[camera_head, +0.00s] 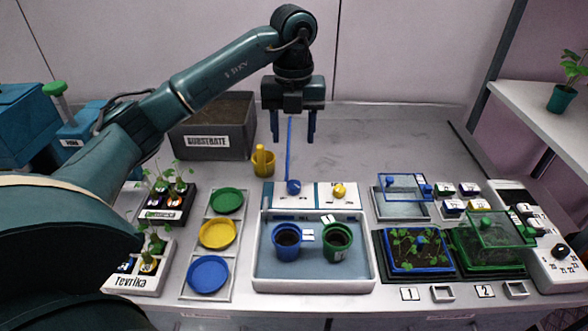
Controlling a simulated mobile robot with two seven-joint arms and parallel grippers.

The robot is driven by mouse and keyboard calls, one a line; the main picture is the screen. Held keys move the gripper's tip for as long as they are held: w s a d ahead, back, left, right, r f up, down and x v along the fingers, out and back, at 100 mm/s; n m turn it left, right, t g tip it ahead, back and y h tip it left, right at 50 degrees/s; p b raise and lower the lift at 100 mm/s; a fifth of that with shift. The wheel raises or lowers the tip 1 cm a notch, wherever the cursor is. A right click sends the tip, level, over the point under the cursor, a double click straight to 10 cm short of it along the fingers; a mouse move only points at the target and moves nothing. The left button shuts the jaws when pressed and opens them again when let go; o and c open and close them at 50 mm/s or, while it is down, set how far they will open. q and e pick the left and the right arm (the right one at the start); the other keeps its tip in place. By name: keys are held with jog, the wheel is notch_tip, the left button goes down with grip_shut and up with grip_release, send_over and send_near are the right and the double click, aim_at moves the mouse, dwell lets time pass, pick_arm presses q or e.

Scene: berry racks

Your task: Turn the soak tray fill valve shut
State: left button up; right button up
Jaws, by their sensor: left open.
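The soak tray (262,270) is a pale blue-grey tray at the front middle, holding a blue pot (287,252) and a green pot (338,255). Behind it is a white panel (316,203) with a blue knob (293,187) on its left half and a yellow knob (339,190) on its right half. A thin blue rod (289,155) rises above the blue knob. The panel's labels are too small to read. My left gripper (293,139) is open, pointing down, above and behind the blue knob, apart from it. My right gripper is not in view.
Green, yellow and blue dishes (208,274) sit on a rack at left. The bench behind the panel is clear at right.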

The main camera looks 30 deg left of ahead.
aim_at(294, 184)
pick_arm(q)
jog(key=f, duration=0.6)
jog(key=f+p, duration=0.1)
jog(key=f, duration=0.5)
jog(key=shift+s+d+f+p, duration=0.2)
jog(key=shift+f+p, duration=0.1)
jog(key=shift+f, duration=0.1)
jog(key=shift+c, duration=0.4)
jog(key=c, duration=0.9)
